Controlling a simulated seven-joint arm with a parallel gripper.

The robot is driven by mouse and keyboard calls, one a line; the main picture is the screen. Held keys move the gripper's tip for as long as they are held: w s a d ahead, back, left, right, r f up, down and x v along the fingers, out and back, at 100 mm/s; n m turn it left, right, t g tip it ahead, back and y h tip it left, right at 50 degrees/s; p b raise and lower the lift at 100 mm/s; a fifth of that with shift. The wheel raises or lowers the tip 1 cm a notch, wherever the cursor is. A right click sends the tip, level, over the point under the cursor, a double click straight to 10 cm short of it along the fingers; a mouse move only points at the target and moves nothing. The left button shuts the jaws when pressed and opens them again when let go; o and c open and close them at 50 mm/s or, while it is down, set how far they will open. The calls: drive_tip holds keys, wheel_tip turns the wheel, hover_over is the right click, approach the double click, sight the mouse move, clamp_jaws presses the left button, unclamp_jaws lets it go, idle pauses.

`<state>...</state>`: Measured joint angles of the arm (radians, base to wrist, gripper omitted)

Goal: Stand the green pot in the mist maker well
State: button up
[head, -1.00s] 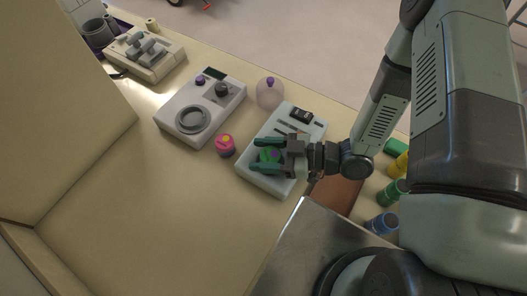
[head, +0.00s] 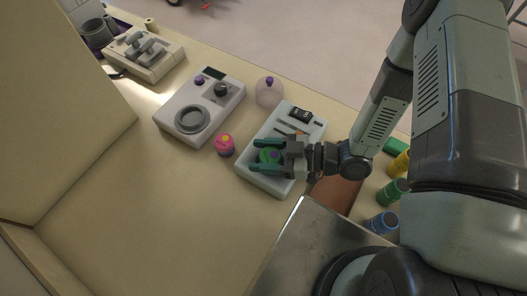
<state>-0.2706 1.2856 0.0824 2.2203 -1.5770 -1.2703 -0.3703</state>
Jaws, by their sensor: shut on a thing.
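The green pot (head: 266,156), with a purple spot on top, is between the two teal fingers of my gripper (head: 262,155). My gripper is shut on it, over the front left part of a pale tray-like unit (head: 257,184). I cannot tell whether the pot touches that unit, because the fingers hide its sides. A pale box with a round, dark-rimmed well (head: 193,120), dials and a small display stands to the left; it looks like the mist maker. Its well looks empty.
A pink pot (head: 225,145) stands between the box and the unit. A clear dome with a purple knob (head: 268,93) stands behind. A switch box (head: 143,53) is at the far left. Several coloured cylinders (head: 392,192) are at right. The front tabletop is clear.

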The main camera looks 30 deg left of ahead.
sight(277, 156)
drive_tip(key=shift+f, duration=0.25)
drive_tip(key=o, duration=0.8)
drive_tip(key=shift+f+v, duration=0.2)
drive_tip(key=shift+v, duration=1.4)
drive_tip(key=shift+r+v, duration=0.2)
drive_tip(key=shift+v, duration=3.8)
drive_tip(key=shift+a, duration=0.1)
